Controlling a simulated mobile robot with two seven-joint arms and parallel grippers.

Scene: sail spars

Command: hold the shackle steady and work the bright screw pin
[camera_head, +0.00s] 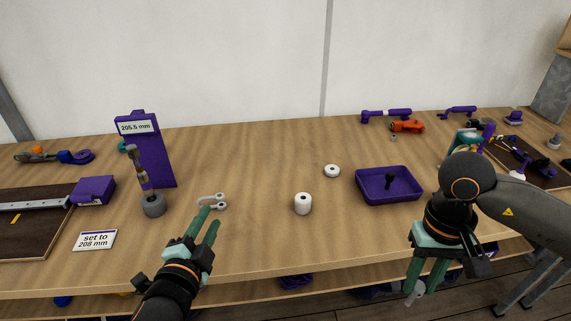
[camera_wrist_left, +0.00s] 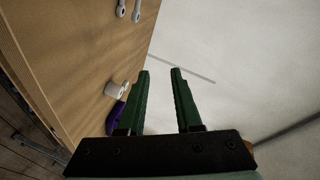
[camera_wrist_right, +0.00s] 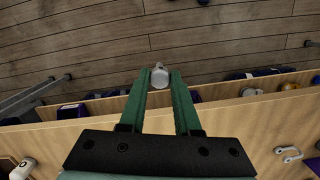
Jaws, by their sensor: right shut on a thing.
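The pale grey shackle (camera_head: 217,207) lies on the bench with its two eyes to the right. My right gripper (camera_head: 420,281) is shut on a light grey piece that looks like the bright screw pin (camera_wrist_right: 159,76). The pin (camera_head: 414,296) hangs between the fingertips, beyond the bench's front edge.
A white cylinder (camera_head: 303,205), a white ring (camera_head: 332,171) and a purple tray (camera_head: 372,191) holding a black piece stand between the grippers. A purple gauge stand (camera_head: 157,165), a grey-based post (camera_head: 153,206) and a "set to 208 mm" card (camera_head: 95,240) are at left.

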